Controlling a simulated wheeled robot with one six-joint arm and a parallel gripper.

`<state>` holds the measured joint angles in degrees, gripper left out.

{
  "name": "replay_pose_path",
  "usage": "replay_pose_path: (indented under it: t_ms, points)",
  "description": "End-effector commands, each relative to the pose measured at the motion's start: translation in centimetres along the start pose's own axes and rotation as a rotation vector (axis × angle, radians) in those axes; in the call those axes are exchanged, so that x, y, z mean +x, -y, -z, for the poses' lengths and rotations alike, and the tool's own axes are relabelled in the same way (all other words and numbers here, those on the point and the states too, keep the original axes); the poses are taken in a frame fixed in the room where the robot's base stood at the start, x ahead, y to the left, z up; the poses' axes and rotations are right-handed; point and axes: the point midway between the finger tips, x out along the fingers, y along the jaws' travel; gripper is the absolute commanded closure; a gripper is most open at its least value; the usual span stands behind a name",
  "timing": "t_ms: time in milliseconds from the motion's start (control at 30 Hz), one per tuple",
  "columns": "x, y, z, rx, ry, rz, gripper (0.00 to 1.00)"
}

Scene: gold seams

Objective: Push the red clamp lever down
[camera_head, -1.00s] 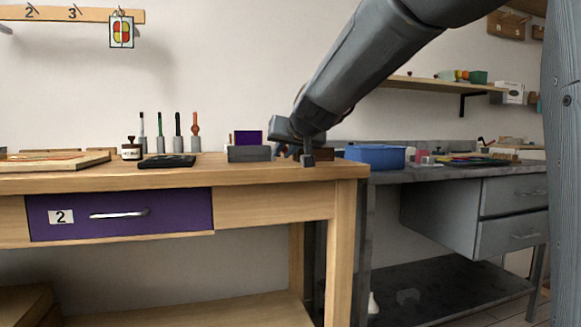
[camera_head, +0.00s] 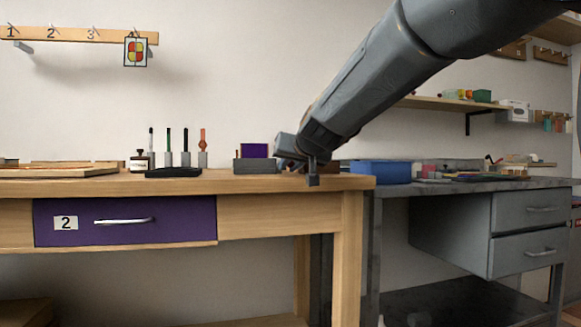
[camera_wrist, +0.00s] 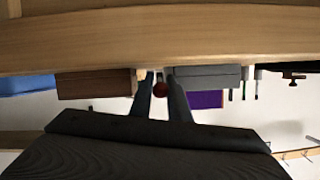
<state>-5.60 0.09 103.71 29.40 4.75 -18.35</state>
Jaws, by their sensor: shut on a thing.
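The red clamp lever shows in the wrist view as a dark red round knob (camera_wrist: 160,89) between my two fingers. My gripper (camera_wrist: 160,78) is shut on it, close to the edge of the wooden bench. In the head view my gripper (camera_head: 313,180) is at the right end of the bench top, and it hides the lever. The rest of the lever and its clamp are mostly hidden, so its angle cannot be told.
A grey block (camera_head: 257,167) with a purple piece (camera_head: 255,150) stands just left of my gripper. A brown wooden block (camera_wrist: 95,84) is on the other side. A blue bin (camera_head: 380,172) sits on the grey bench to the right.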

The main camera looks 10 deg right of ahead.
Motion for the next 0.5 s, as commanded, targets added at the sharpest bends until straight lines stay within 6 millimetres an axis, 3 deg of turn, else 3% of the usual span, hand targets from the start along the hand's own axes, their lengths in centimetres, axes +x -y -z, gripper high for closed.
replay_pose_path:
  t_ms: [100, 133, 233, 500]
  points:
    - [0.02, -0.14, -0.17, 0.000, 0.003, -0.002, 1.00]
    - [0.02, -0.14, -0.17, 0.000, 0.003, -0.002, 0.81]
    - [0.01, -0.10, -0.16, 0.000, 0.003, -0.001, 0.66]
    - [-0.03, 0.01, -0.12, 0.000, 0.003, 0.000, 0.66]
